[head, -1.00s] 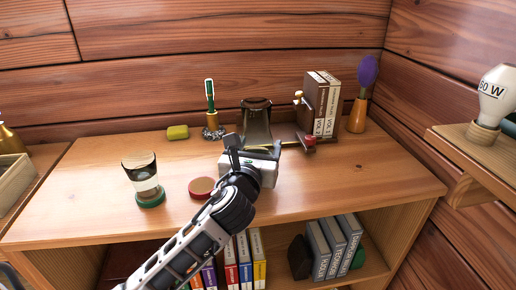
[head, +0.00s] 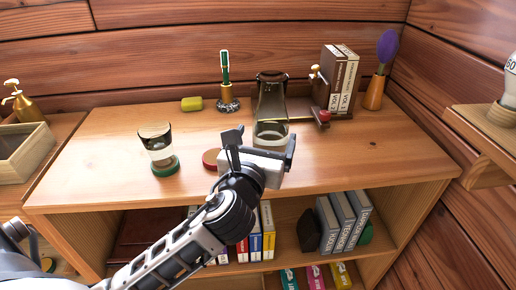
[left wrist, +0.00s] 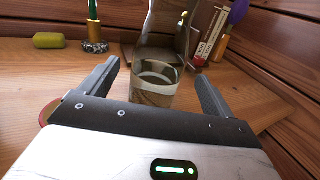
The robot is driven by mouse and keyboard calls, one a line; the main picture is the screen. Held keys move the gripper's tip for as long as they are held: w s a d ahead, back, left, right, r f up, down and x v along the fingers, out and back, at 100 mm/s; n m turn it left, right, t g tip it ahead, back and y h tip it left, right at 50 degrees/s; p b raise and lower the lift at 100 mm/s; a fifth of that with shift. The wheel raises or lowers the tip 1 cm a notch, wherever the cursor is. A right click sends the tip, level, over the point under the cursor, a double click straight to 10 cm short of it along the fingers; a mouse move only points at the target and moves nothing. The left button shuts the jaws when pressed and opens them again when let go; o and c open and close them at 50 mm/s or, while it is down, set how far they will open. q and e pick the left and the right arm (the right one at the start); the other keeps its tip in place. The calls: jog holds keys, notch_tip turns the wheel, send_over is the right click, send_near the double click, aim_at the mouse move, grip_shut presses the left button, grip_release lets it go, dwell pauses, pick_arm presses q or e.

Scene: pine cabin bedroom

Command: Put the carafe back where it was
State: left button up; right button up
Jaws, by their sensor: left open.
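The carafe (head: 271,91) is a tall, dark-tinted glass vessel, narrow in the middle. It stands upright on the shelf top, left of the bookend and books. My left gripper (head: 262,146) is open in front of it, and its palm hides nothing of the carafe's upper part. In the left wrist view the carafe (left wrist: 154,88) shows beyond and between the two open fingers (left wrist: 152,83), with clear glass around its lower part. A red coaster (head: 210,160) lies bare just left of the gripper. My right gripper is not in view.
A banded glass (head: 158,145) stands on a green coaster at left. A yellow-green block (head: 191,104) and a pen holder (head: 227,97) are behind. A wooden bookend (head: 334,83) with books and an orange vase (head: 375,93) stand right. The front right top is clear.

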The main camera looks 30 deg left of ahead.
pick_arm(q)
jog(key=shift+v, duration=2.3)
